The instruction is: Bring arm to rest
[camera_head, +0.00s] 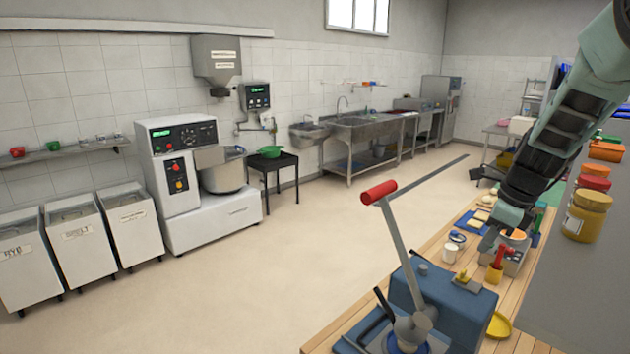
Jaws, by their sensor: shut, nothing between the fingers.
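My arm reaches down from the upper right of the head view. My gripper (489,243) hangs low at its end, above the wooden worktable (440,243). It is shut and holds nothing visible. Its fingertips are small and dark against the items behind them. A grey box-like device with an orange top (513,236) is close by it in the picture. I cannot tell whether they touch.
A blue press (455,300) with a red-handled lever (379,192) stands at the table's near end. A red-topped yellow pot (495,272) is near my gripper. Yellow jars (587,215) line the right. A mixer (180,180) and bins stand left; the floor (290,260) between is clear.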

